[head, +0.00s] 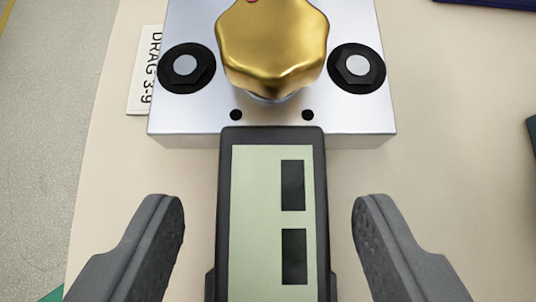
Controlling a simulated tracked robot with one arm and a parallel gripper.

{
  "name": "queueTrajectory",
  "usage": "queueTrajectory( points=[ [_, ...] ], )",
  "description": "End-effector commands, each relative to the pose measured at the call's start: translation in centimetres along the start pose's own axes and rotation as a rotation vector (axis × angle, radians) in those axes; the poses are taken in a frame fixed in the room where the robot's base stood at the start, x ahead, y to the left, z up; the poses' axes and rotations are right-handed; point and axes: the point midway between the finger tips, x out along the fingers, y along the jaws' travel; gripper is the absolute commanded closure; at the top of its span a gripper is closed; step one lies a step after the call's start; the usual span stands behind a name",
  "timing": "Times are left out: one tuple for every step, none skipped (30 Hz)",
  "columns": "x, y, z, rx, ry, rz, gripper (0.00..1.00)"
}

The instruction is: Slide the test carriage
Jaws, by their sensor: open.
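A silver metal block (200,119), which looks like the test carriage, sits at the top centre of the head view. A lobed gold knob (272,50) stands on it, between two black hex bolts (187,68) with pale centres. Its far end is cut off by the picture's top edge. My gripper (268,220) is open and empty. Its dark fingers are apart, one at lower left and one at lower right, on the near side of the block and not touching it. A dark-framed display (258,220) shows between the fingers, with two dark rectangles on a pale green screen.
A white label reading "DRAG 3-9" (148,70) lies left of the block. Dark objects show at the top right corner and the right edge (532,155).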

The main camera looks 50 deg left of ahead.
Motion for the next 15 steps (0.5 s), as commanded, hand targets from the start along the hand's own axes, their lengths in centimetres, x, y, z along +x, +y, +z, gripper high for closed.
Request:
queueTrajectory(
  points=[
    [0.55, 0.00, 0.06, 0.000, -0.001, 0.000, 0.45],
    [0.76, 0.00, 0.05, 0.000, -0.001, 0.000, 0.45],
    [1.01, 0.01, 0.03, 0.000, 0.000, 0.000, 0.45],
    [1.16, 0.01, 0.02, 0.000, 0.000, 0.001, 0.45],
    [1.27, 0.02, 0.01, 0.000, 0.000, 0.001, 0.45],
    [1.37, 0.02, 0.00, 0.000, 0.000, 0.001, 0.45],
    [1.42, 0.03, 0.00, 0.000, 0.000, 0.001, 0.45],
    [1.45, 0.04, -0.01, 0.000, 0.000, 0.002, 0.45],
    [1.47, 0.05, 0.00, 0.000, 0.000, 0.002, 0.45],
    [1.46, 0.05, 0.00, 0.000, 0.000, 0.002, 0.45],
    [1.45, 0.06, 0.00, 0.000, 0.001, 0.002, 0.45],
    [1.44, 0.07, 0.00, 0.000, 0.000, 0.002, 0.45],
    [1.43, 0.07, 0.00, 0.000, 0.000, 0.002, 0.45],
    [1.42, 0.08, 0.01, 0.001, 0.000, 0.002, 0.45],
    [1.42, 0.08, 0.02, 0.001, 0.000, 0.002, 0.51]
  ],
)
